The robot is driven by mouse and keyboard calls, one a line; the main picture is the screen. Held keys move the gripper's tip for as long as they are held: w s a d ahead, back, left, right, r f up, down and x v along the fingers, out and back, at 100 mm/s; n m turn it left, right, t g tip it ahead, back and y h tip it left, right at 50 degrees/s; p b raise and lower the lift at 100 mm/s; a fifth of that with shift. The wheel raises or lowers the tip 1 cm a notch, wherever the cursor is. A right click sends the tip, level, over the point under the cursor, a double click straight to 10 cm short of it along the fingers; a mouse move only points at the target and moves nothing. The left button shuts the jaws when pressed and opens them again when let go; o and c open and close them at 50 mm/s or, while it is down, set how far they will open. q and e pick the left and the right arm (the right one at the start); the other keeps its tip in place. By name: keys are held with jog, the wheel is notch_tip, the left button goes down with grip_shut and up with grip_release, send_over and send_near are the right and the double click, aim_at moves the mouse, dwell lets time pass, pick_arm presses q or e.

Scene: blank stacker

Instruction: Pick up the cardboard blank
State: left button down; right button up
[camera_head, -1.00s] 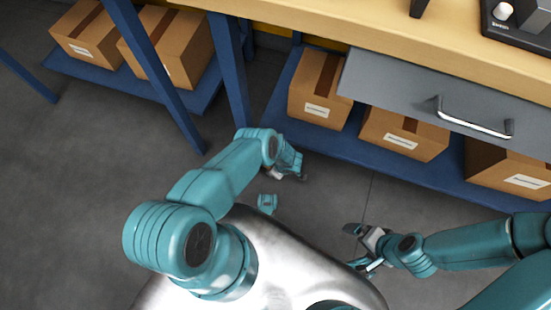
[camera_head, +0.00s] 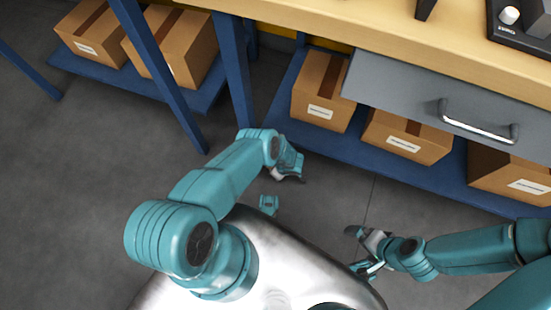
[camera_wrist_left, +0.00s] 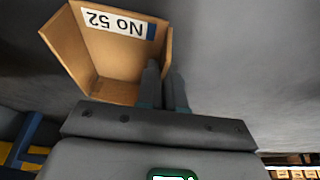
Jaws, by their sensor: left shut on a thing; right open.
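The cardboard blank (camera_wrist_left: 115,55) shows in the left wrist view as a brown piece with raised flaps and a white label reading "No 52" upside down. My left gripper (camera_wrist_left: 165,85) is shut on it, with the two dark fingers close together at the blank's right edge. In the head view my left gripper (camera_head: 289,176) hangs above the grey floor below the bench; the blank is not visible there. My right gripper (camera_head: 358,250) is open and empty, low above the floor, apart from the left one.
A wooden bench (camera_head: 390,45) with a grey drawer (camera_head: 400,85) stands ahead. Its blue lower shelf (camera_head: 300,130) holds several taped, labelled boxes (camera_head: 320,95). Another blue shelf (camera_head: 90,75) with boxes is at the left. Blue legs (camera_head: 165,85) stand close ahead. The floor at left is clear.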

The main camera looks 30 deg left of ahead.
pick_arm(q)
jog(key=p+v, duration=0.2)
jog(key=v, duration=0.1)
jog(key=d, duration=0.8)
jog(key=shift+s+d+f, duration=0.1)
jog(key=shift+d+f, duration=0.05)
jog(key=shift+d, duration=0.25)
jog(key=d+b, duration=0.3)
jog(key=d, duration=0.4)
jog(key=shift+s, duration=0.1)
jog(key=shift+d, duration=0.55)
jog(key=shift+s, duration=0.1)
